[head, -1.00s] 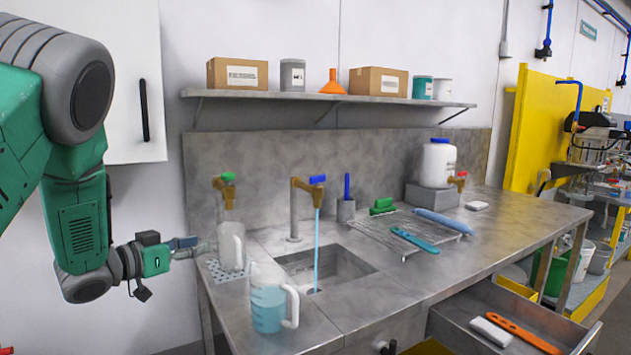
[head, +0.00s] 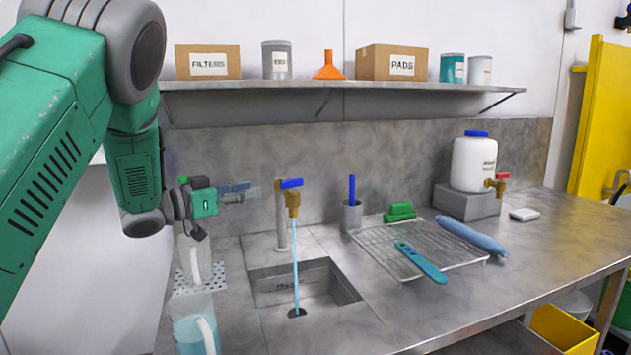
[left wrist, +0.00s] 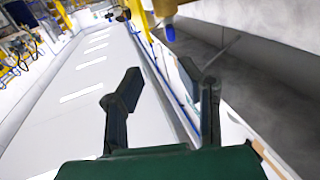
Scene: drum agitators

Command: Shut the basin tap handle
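The basin tap (head: 281,215) stands behind the basin, with a brass spout and a blue handle (head: 291,184) on top. A thin blue stream of water (head: 296,265) runs from it into the basin (head: 305,290). My left gripper (head: 256,191) is just left of the tap, near handle height, fingers pointing right at it and apart from it. In the left wrist view the two fingers (left wrist: 165,88) are spread with nothing between them. A brass piece with a blue end (left wrist: 169,32) shows at the top there, probably this tap. My right gripper is not in view.
A clear jug of blue liquid (head: 194,330) stands in front. A wire rack (head: 375,238) lies right of the basin. A shelf (head: 340,97) with boxes runs above.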

